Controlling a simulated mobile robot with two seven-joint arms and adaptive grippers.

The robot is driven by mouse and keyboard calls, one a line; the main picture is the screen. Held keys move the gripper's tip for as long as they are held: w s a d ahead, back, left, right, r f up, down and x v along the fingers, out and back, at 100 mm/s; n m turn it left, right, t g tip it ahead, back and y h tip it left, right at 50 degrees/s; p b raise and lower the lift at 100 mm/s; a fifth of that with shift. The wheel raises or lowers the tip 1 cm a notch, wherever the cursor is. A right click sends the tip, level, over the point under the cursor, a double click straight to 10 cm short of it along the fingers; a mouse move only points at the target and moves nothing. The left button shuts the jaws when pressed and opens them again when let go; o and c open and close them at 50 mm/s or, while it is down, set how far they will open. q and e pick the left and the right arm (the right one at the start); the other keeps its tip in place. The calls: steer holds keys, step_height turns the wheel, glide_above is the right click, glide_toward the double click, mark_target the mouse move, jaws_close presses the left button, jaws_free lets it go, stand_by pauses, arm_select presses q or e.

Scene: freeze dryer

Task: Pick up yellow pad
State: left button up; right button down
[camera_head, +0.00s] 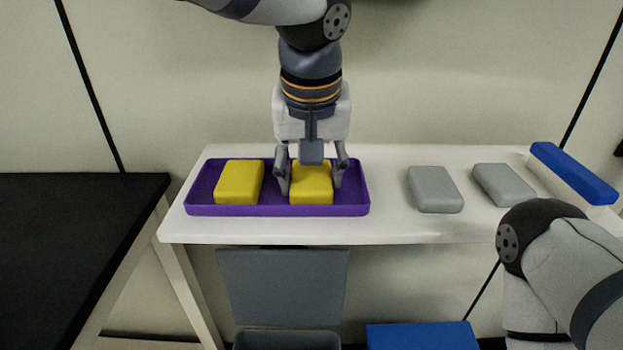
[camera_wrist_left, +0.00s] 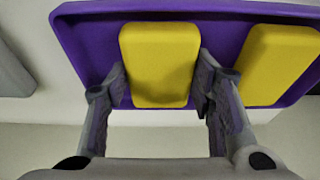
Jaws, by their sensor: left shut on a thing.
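Two yellow pads lie in a shallow purple tray (camera_head: 277,210) on the white table. One yellow pad (camera_head: 240,183) is at the tray's left. The other yellow pad (camera_head: 311,190) is right of the tray's middle. My left gripper (camera_head: 312,183) points down over this second pad, with a finger on each side of it, shut on it. In the left wrist view that pad (camera_wrist_left: 160,62) sits between the fingers, and the other pad (camera_wrist_left: 277,65) is at the right. Both pads look to be in the tray. My right gripper is not in view; part of my right arm shows at lower right.
Two grey pads (camera_head: 435,190) (camera_head: 503,185) lie on the white table (camera_head: 385,225) right of the tray. A black table (camera_head: 70,230) stands at the left. A grey bin (camera_head: 286,341) and a blue object (camera_head: 422,337) are below.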

mark_target(312, 171)
arm_select(q)
steer(key=shift+s+f, duration=0.1)
steer(key=shift+f, duration=0.15)
steer(key=shift+c, duration=0.5)
